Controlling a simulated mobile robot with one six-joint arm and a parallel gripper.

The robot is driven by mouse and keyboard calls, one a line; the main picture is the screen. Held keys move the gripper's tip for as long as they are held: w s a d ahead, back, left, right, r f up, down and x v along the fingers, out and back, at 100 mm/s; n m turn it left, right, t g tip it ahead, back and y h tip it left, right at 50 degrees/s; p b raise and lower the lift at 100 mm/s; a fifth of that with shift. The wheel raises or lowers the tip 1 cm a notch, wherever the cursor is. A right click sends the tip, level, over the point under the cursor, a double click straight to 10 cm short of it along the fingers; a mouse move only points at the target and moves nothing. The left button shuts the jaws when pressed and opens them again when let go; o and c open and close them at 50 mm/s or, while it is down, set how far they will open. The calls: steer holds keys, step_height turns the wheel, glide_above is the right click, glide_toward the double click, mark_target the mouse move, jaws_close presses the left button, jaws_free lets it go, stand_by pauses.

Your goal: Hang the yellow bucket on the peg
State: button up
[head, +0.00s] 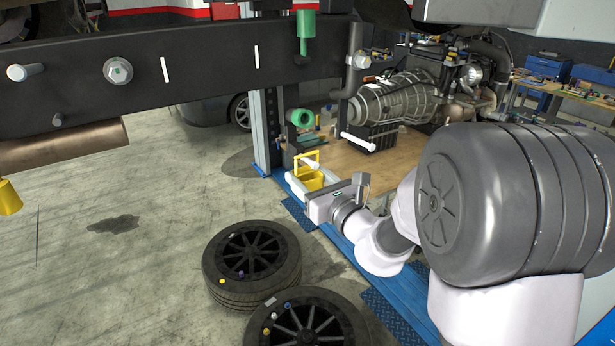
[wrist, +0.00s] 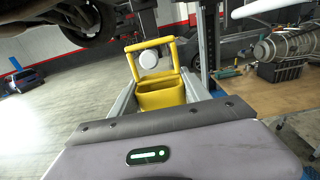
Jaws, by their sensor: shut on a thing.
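The yellow bucket (head: 311,181) is held upright at the end of my gripper (head: 303,185), in the middle of the head view. Its body (wrist: 162,95) sits between my two grey fingers in the wrist view, and its handle stands up above the rim. A white peg (head: 311,162) shows at the handle in the head view. Its round white end (wrist: 148,60) appears framed by the handle in the wrist view. I cannot tell whether it passes through the handle or lies behind it. Where the peg is fixed is hidden.
Another white rod (head: 358,142) is to the right, with a green ring (head: 303,118) nearby. A dark beam (head: 200,72) with bolts crosses the upper left. Tyres (head: 252,262) lie on the floor in front. An engine (head: 400,100) stands behind; floor at left is open.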

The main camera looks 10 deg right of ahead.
steer(key=o, duration=1.5)
